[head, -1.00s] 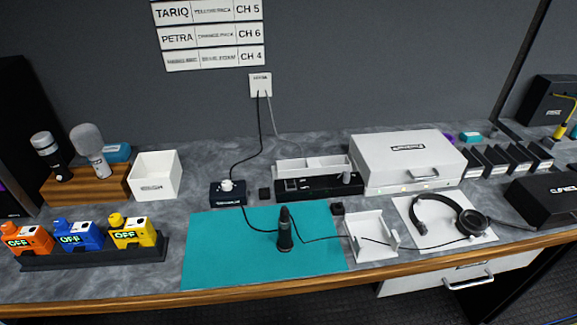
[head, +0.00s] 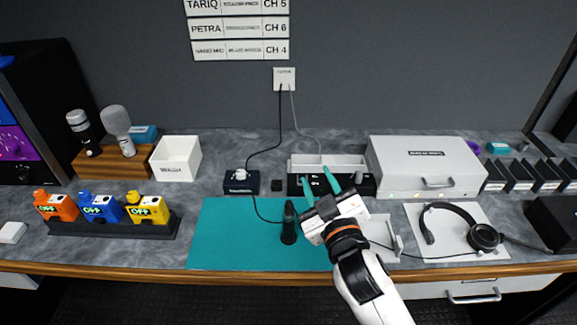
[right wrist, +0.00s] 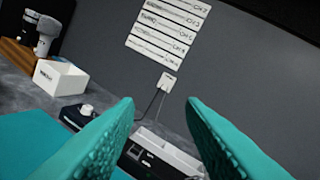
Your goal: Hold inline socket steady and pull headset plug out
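A black piece that looks like the inline socket with the headset plug (head: 288,226) is on the teal mat (head: 232,236). A thin cable reaches it from the left. I cannot make out the joint between socket and plug. The headset (head: 484,237) lies on a white sheet at the right, its cable running left and passing behind my arm. My right gripper (head: 317,177) is open and empty, above the mat just right of the black piece, fingers pointing to the back wall. Its teal fingers also show apart in the right wrist view (right wrist: 160,108). My left gripper is not in view.
A white cradle (head: 392,232) stands partly hidden behind my right arm. A black box with a white knob (head: 240,181) and a black unit with a white tray (head: 328,163) stand behind the mat. Coloured packs (head: 101,207) stand left. The mat's left part is clear.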

